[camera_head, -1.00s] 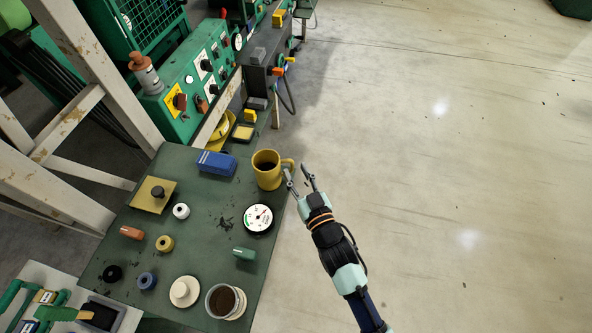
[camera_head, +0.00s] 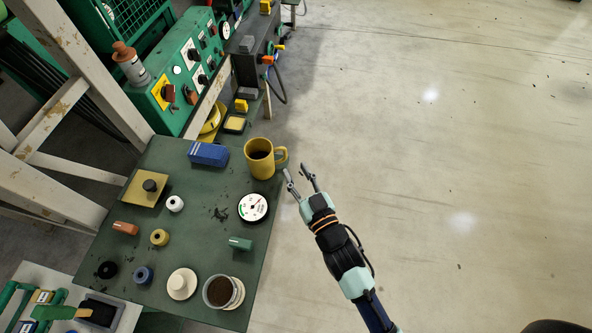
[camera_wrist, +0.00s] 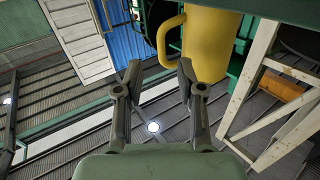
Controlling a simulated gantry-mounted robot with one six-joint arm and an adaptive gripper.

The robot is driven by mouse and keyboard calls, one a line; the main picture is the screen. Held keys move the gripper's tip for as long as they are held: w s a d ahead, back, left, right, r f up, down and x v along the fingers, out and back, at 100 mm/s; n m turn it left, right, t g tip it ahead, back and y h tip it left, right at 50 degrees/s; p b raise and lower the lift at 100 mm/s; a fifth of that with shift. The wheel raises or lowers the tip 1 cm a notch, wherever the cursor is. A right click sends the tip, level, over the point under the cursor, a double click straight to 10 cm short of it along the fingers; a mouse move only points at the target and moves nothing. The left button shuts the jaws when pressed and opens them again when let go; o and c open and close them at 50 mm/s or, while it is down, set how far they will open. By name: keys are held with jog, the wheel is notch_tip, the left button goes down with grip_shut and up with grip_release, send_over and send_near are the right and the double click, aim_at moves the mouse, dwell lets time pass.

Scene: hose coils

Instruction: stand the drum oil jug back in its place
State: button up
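The yellow jug (camera_head: 257,168), which I take for the drum oil jug, stands upright at the far right corner of the green table. Its inside is dark and its handle points right, towards my gripper. My gripper (camera_head: 298,172) is open and empty just off the table's right edge, close to the handle. In the wrist view, the jug (camera_wrist: 210,48) and its handle (camera_wrist: 164,36) show beyond the spread fingertips of my gripper (camera_wrist: 159,78). No contact with the handle is visible. I cannot tell which spot is the jug's place.
A green control panel (camera_head: 185,75) stands behind. The floor to the right is open.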

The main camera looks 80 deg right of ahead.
jog(key=shift+s+a, duration=0.3)
jog(key=shift+a, duration=0.1)
jog(key=v, duration=0.7)
jog(key=shift+a, duration=0.2)
jog(key=shift+s, duration=0.15)
dwell(0.5)
